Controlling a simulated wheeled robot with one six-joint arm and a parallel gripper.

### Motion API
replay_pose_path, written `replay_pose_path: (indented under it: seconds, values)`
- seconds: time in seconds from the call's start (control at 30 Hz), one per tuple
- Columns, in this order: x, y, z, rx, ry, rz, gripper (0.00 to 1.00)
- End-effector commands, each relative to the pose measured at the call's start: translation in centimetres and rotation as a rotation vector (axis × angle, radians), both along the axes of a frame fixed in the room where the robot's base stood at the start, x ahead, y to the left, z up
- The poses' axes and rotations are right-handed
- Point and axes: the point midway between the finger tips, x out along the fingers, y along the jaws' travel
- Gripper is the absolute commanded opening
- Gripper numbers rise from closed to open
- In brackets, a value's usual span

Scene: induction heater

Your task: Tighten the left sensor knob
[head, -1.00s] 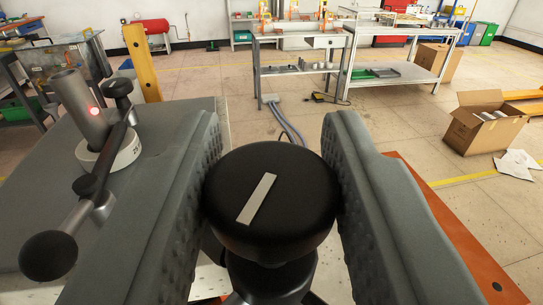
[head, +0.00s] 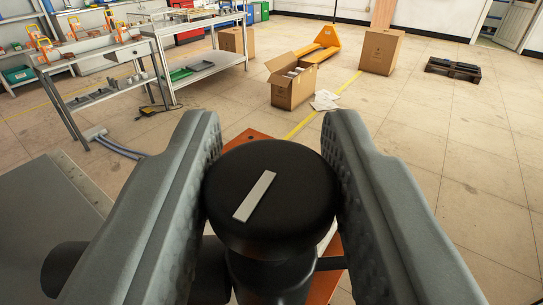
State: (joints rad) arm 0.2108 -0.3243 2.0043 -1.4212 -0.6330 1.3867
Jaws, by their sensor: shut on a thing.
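A round black knob (head: 270,225) with a pale grey stripe across its top is in the lower middle of the head view. My gripper (head: 272,190) has one grey padded finger on each side of the knob, and both fingers press against its rim. The gripper is shut on the knob. The stripe tilts up to the right. Below the knob, a dark stem (head: 272,275) shows in part; its lower end is hidden.
A grey surface (head: 45,215) lies at the left and an orange-red panel edge (head: 250,138) shows behind the knob. Farther off are a metal workbench (head: 100,70), an open cardboard box (head: 292,85), a closed box (head: 382,52) and a yellow pallet jack (head: 322,45).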

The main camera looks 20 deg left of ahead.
Motion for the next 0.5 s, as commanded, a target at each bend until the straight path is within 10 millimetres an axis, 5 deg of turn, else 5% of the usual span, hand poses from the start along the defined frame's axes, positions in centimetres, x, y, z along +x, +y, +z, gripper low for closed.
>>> replay_pose_path:
  seconds: [0.5]
  values:
    - [0.02,-0.01,0.05,-0.001,-0.001,-0.102,0.1]
